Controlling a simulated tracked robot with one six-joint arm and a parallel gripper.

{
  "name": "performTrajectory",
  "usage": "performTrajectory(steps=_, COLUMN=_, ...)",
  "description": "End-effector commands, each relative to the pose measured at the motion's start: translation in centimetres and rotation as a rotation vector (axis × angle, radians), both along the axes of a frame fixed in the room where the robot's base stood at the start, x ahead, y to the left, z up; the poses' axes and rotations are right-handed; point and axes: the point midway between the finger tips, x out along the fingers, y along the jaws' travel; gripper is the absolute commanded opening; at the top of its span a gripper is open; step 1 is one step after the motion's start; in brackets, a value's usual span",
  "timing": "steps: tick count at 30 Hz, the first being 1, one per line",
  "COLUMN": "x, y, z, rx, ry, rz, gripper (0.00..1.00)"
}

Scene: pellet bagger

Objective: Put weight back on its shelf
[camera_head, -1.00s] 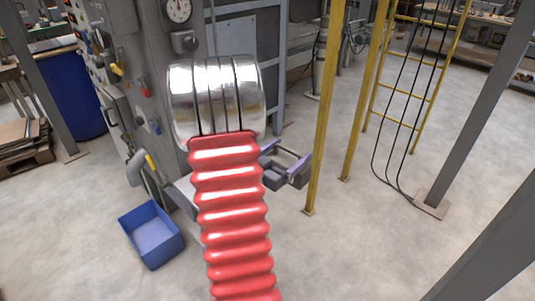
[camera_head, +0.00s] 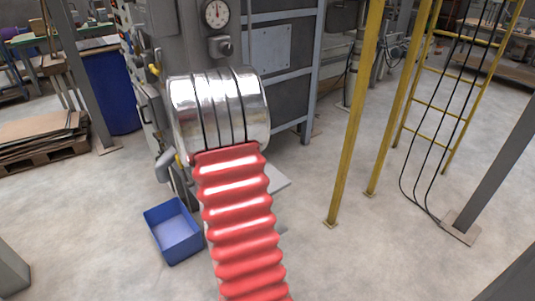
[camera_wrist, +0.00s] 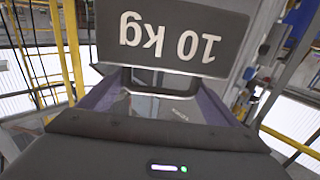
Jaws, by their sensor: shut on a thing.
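The weight (camera_wrist: 168,38) is a dark grey block marked "10 kg", with the lettering upside down in the wrist view. It fills the upper middle of that view, with a dark handle-like bar below it. My gripper (camera_wrist: 160,84) is shut on the weight there, its purple-edged fingers on both sides of the bar. In the head view my arm hides the gripper and the weight. A pale flat plate (camera_head: 278,180) shows partly behind my arm, beside the machine; I cannot tell whether it is the weight's shelf.
The grey machine (camera_head: 270,55) with a round dial (camera_head: 215,13) stands behind my arm. A blue bin (camera_head: 173,232) sits on the floor at left. Yellow posts (camera_head: 357,115) and a yellow ladder (camera_head: 440,105) stand at right. Open floor lies between the bin and posts.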

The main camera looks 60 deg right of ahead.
Motion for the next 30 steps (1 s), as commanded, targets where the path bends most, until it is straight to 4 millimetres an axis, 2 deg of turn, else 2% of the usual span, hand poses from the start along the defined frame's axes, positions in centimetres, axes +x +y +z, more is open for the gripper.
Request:
performTrajectory(steps=1, x=1.5, y=1.0, z=0.2, rx=-0.005, ry=-0.003, rz=0.042, gripper=0.22)
performTrajectory(steps=6, x=5.7, y=4.5, z=0.0, rx=-0.006, ry=-0.002, rz=0.175, gripper=0.22)
performTrajectory(steps=15, x=12.2, y=11.7, z=-0.5, rx=-0.004, ry=0.001, rz=0.399, gripper=0.22)
performTrajectory(steps=21, x=15.7, y=17.0, z=-0.8, rx=-0.003, ry=0.002, rz=0.543, gripper=0.22)
performTrajectory(steps=30, x=19.8, y=25.8, z=-1.4, rx=0.001, ry=0.005, rz=0.752, gripper=0.22)
